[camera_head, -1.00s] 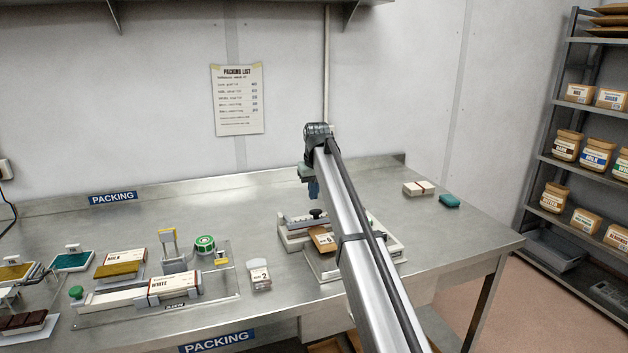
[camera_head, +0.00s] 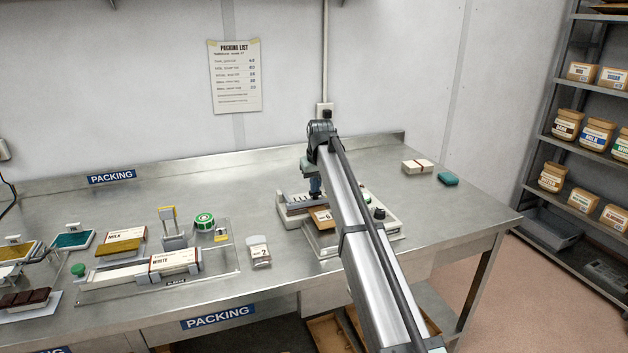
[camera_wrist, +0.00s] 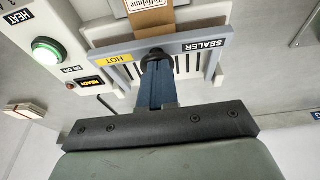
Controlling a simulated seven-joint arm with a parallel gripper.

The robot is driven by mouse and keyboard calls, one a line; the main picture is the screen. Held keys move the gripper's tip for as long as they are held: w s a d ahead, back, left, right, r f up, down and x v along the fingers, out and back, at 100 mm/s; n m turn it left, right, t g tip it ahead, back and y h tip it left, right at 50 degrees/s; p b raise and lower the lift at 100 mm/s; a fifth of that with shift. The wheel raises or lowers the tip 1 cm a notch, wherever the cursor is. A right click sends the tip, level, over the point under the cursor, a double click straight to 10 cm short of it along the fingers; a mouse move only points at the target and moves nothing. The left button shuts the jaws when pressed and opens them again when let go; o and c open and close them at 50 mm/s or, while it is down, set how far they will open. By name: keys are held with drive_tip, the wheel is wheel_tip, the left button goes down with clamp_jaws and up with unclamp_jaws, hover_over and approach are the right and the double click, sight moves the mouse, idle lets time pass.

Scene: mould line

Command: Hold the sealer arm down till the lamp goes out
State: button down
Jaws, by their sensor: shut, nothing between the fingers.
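The sealer (camera_head: 297,205) stands on the steel bench, partly hidden behind my arm. In the wrist view its grey sealer arm (camera_wrist: 205,46), marked SEALER and HOT, lies across the end of a brown pouch (camera_wrist: 150,22). The pouch also shows in the head view (camera_head: 322,217). My gripper (camera_wrist: 156,72) is shut and empty, its blue fingertips at the arm's black knob (camera_wrist: 157,56); they look to touch it. I cannot tell how far down the arm is. The green lamp (camera_wrist: 47,50) looks lit, beside an orange READY sign (camera_wrist: 90,82).

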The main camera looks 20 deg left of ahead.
drive_tip(key=shift+s+d+f, duration=0.2)
drive_tip(key=shift+d+f, duration=0.05)
drive_tip(key=shift+f, duration=0.2)
drive_tip(key=shift+s+d+f, duration=0.2)
drive_tip(key=shift+f, duration=0.2)
drive_tip(key=shift+s+f, duration=0.1)
drive_tip(key=shift+f, duration=0.1)
idle(1.3)
drive_tip(key=shift+r, duration=0.1)
idle(1.8)
drive_tip(key=shift+r, duration=0.15)
drive_tip(key=v, duration=1.4)
drive_tip(key=shift+s, duration=0.2)
drive_tip(key=shift+d, duration=0.15)
